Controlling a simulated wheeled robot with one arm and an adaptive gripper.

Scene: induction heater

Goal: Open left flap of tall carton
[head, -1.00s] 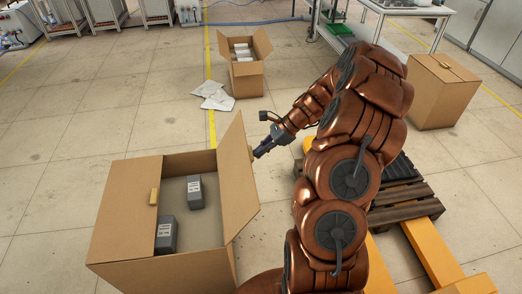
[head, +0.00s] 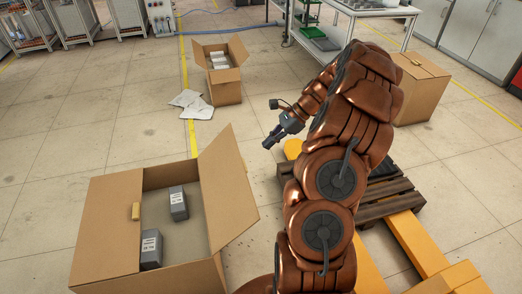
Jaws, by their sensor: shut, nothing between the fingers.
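A large brown carton (head: 150,279) stands on the floor at the front left in the head view. Its left flap (head: 104,228) lies flat over the left part of the opening, with a small yellow tab (head: 136,211) at its inner edge. Its right flap (head: 226,187) stands up, leaning outward to the right. Two grey boxes, one on the right (head: 178,203) and one nearer (head: 151,249), sit inside. My gripper (head: 268,144) is shut and empty, in the air right of the raised flap and apart from it. I cannot tell the carton's full height.
A closed carton (head: 420,92) stands at the back right. The left floor is clear.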

